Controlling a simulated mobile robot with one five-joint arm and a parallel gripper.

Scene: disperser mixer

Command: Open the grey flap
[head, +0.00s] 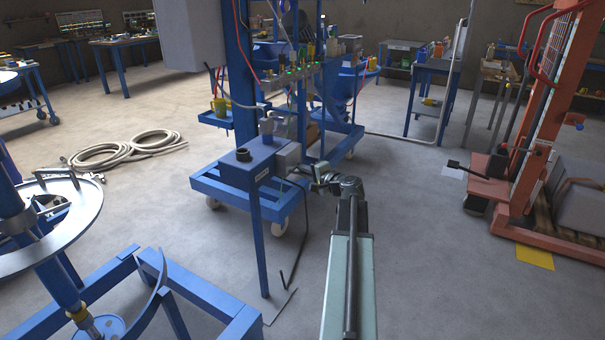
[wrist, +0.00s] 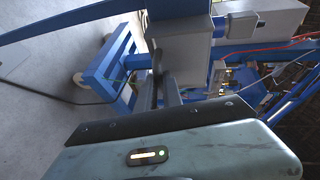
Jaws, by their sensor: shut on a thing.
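A small grey box (head: 288,157) with the grey flap sits on the right side of a blue box (head: 245,168) on a blue post. My gripper (head: 312,172) reaches it from the right and is at its right side. In the wrist view, the dark fingers of my gripper (wrist: 163,90) are close together at the lower edge of the grey box (wrist: 180,48). They are shut on the grey flap, whose gripped edge is mostly hidden between them. How far the flap stands open cannot be told.
The blue post (head: 262,245) stands on a floor plate, with a black cable (head: 298,235) hanging beside it. A blue wheeled frame (head: 225,192) is behind. An orange lift (head: 535,130) stands at the right. Floor between my arm and the lift is clear.

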